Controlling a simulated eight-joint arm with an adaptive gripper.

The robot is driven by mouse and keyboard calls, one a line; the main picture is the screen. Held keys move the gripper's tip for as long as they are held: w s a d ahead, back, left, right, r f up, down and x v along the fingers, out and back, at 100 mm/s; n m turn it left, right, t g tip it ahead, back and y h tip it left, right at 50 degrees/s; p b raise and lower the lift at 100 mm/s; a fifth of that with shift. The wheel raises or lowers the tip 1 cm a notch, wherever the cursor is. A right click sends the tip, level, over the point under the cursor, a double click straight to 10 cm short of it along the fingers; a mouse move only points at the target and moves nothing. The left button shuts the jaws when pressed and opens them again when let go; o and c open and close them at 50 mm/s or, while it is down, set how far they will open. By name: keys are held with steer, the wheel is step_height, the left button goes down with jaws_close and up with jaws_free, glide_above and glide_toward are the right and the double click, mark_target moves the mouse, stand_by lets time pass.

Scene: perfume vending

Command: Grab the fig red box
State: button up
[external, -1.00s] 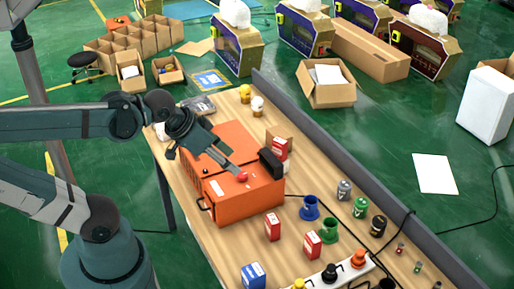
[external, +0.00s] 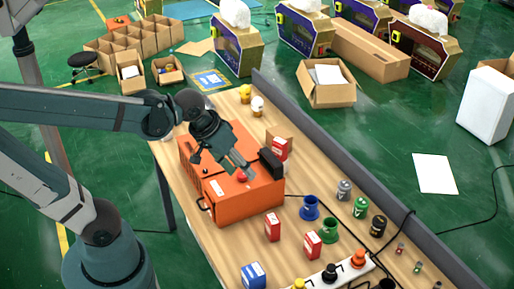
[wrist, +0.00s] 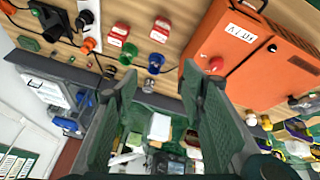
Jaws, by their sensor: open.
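Several small boxes show in the external view. One red-and-white box (external: 280,148) stands by the far side of the orange case. Two more red-and-white boxes, a left one (external: 272,227) and a right one (external: 312,244), stand on the table in front of the case. Their labels are too small to read, so I cannot tell which is fig. My gripper (external: 242,168) is open and empty above the orange case, apart from the boxes. In the wrist view, two red-and-white boxes (wrist: 119,34) (wrist: 160,30) lie beyond the fingertips (wrist: 158,76).
The orange case (external: 250,205) with a red button takes up much of the table. A blue box (external: 253,275), a blue cup (external: 310,207), a green cup (external: 329,230) and a power strip (external: 345,275) stand nearby. A grey rail (external: 350,162) edges the table.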

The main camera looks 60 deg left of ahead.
mark_target(274, 219)
steer(key=w+f+n+g+b, duration=0.1)
steer(key=w+f+n, duration=0.2)
steer(key=f, duration=0.5)
steer(key=w+d+f+n+g+b, duration=0.1)
steer(key=w+f+n+g+b, duration=0.1)
steer(key=w+f+n, duration=0.2)
steer(key=w+f+n+g+b, duration=0.2)
steer(key=w+f+n, duration=0.2)
steer(key=f, duration=0.7)
steer(key=shift+d+f+n, duration=0.35)
steer(key=shift+d+n, duration=0.05)
steer(key=shift+n, duration=0.2)
steer(key=shift+w+f+n+g, duration=0.15)
steer(key=shift+f+n+g, duration=0.2)
steer(key=shift+f, duration=0.5)
steer(key=shift+f, duration=0.1)
steer(key=shift+f+b, duration=0.3)
steer(key=shift+f, duration=0.9)
steer(key=shift+a+f, duration=0.1)
steer(key=shift+f, duration=2.5)
steer(key=shift+c, duration=0.7)
steer(key=c, duration=0.9)
